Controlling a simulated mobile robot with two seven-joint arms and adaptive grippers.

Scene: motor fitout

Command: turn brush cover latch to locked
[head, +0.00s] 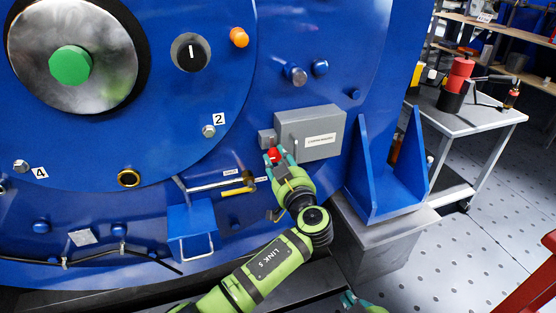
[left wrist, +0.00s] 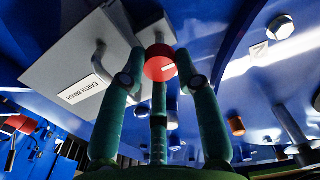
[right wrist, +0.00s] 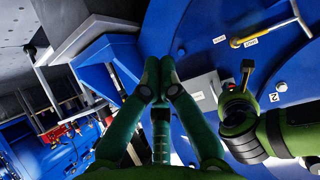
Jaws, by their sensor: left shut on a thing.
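A grey box (head: 320,135), labelled as earth brush in the left wrist view (left wrist: 55,75), is fixed on the blue motor face. A red knob (head: 273,154) sits at its lower left, by a smaller grey block (head: 267,138). My left gripper (head: 280,160) is shut on the red knob, which shows between its fingertips in the left wrist view (left wrist: 160,63). Which part is the latch I cannot tell for certain. My right gripper (right wrist: 160,85) is shut and empty; only its fingertips show at the bottom edge of the head view.
A yellow-handled lever (head: 238,190) with two small labels is left of my left gripper. A blue bracket (head: 387,190) stands to the right of the box. A side table (head: 480,115) holds a red and black object (head: 456,82). Grey floor lies open at right.

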